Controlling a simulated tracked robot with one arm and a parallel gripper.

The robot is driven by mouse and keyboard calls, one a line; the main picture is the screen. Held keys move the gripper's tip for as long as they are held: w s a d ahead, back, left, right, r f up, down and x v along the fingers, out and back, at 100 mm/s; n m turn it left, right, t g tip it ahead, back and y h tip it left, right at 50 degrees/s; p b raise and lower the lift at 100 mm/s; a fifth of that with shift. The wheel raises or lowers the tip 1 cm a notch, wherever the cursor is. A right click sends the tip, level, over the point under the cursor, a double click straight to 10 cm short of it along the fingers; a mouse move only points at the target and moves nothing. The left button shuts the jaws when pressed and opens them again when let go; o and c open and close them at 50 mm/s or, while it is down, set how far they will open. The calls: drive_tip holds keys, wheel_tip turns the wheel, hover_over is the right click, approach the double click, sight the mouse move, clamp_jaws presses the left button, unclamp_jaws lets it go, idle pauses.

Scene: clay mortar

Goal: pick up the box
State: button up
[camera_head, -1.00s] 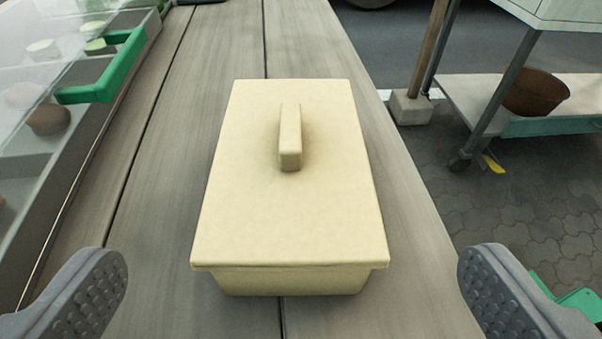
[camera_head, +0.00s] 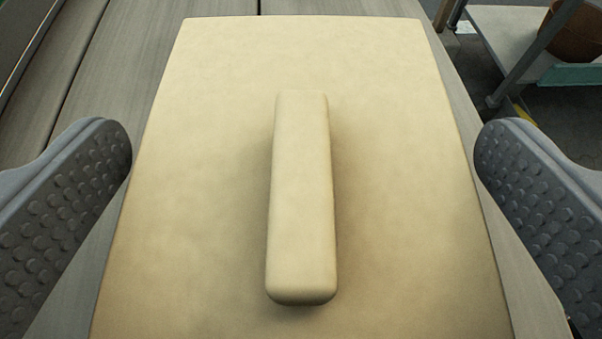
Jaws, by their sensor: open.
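The cream box (camera_head: 200,150) fills the middle of the view, its flat lid facing me. A raised bar handle (camera_head: 302,200) runs lengthwise along the middle of the lid. The box's near edge is cut off by the bottom of the picture, and its side walls are hidden. My gripper (camera_head: 303,165) is open, with one grey studded finger to the left of the box and the other to the right. Nothing is between the fingers' pads and the handle except open space over the lid. I cannot tell whether either finger touches the box's sides.
The box stands on a grey plank table (camera_head: 110,85), with bare planks to its left. At the upper right, beyond the table edge, a shelf cart (camera_head: 490,35) holds a brown pot (camera_head: 578,35).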

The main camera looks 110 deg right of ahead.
drive_tip(key=shift+d, duration=0.1)
drive_tip(key=c, duration=0.8)
drive_tip(key=shift+c, duration=0.2)
